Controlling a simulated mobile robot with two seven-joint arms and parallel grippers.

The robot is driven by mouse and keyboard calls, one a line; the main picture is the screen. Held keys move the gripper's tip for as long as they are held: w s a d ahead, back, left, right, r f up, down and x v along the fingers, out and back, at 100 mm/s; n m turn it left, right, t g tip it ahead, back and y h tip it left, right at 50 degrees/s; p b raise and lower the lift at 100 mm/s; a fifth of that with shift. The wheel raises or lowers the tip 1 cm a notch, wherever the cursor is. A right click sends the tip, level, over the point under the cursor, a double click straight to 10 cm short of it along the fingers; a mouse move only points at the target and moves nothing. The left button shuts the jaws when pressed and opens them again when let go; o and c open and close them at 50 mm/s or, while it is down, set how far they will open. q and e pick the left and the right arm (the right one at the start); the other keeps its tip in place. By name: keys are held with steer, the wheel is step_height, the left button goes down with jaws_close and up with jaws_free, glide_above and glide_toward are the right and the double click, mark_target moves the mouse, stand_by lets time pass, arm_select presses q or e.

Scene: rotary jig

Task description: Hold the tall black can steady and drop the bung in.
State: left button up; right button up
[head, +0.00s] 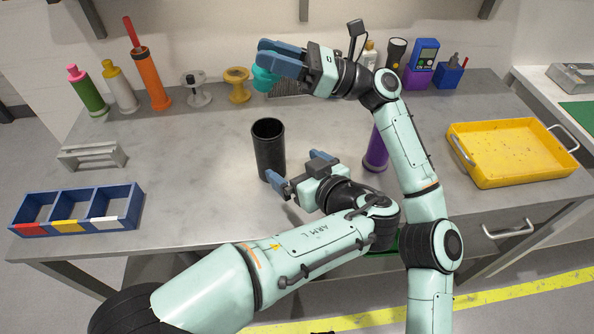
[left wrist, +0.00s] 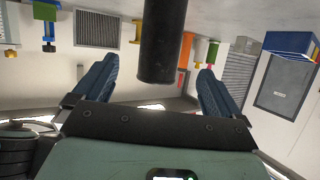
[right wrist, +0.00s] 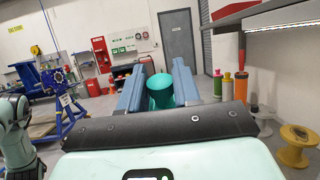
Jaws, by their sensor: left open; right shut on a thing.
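The tall black can (head: 268,150) stands upright and open-topped near the middle of the bench. In the left wrist view the can (left wrist: 162,45) shows between the fingers. My left gripper (head: 298,172) is open, low and just to the right of the can, with its fingers pointing toward it; I cannot tell if one touches it. My right gripper (head: 266,65) is raised behind the can and is shut on the teal bung (head: 264,80). The bung (right wrist: 160,92) also shows between the fingers in the right wrist view.
A purple cylinder (head: 376,150) stands right of the can, partly behind my right arm. A yellow tray (head: 512,178) lies at right. A blue three-part bin (head: 76,209) is at front left. Bottles and spools (head: 238,86) line the back.

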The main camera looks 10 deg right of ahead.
mark_target(270, 154)
arm_select(q)
steer(key=x, duration=0.4)
steer(key=f+x, duration=0.1)
steer(key=x, duration=0.7)
steer(key=shift+f, duration=0.25)
